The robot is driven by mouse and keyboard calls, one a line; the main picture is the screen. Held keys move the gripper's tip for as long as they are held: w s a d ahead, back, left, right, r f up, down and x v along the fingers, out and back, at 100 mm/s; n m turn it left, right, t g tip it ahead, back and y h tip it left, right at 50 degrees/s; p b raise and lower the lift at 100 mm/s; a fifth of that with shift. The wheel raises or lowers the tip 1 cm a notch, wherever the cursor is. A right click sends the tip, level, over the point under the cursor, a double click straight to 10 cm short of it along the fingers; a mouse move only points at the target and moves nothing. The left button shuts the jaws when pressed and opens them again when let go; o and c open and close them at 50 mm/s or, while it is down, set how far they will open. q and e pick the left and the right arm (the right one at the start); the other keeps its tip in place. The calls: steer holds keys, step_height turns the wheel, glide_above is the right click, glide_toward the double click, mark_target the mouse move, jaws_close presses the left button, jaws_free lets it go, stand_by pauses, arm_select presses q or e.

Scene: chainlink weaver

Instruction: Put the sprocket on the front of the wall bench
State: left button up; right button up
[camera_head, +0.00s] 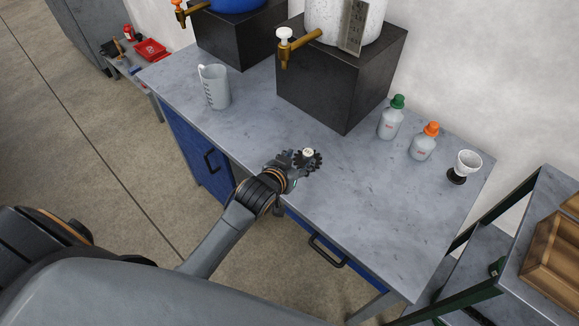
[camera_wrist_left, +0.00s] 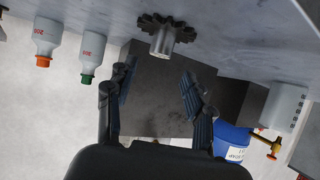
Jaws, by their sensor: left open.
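The dark toothed sprocket (camera_head: 313,163) lies flat on the grey wall bench (camera_head: 375,215), near its front edge, with its pale metal hub standing up. It also shows at the top of the left wrist view (camera_wrist_left: 165,35), hub towards the camera's picture centre. My left gripper (camera_head: 289,163) is right beside the sprocket on its left side, low over the bench front. In the left wrist view its two fingers (camera_wrist_left: 158,76) are spread with nothing between them, and the sprocket is just beyond the tips. My right gripper is not in view.
A black block (camera_head: 335,85) with a white tapped dispenser stands behind. A measuring jug (camera_head: 214,88) is at left. The bench's front right is clear.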

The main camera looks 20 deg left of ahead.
arm_select(q)
steer(key=v, duration=0.6)
steer(key=shift+s, duration=0.2)
steer(key=shift+r, duration=0.1)
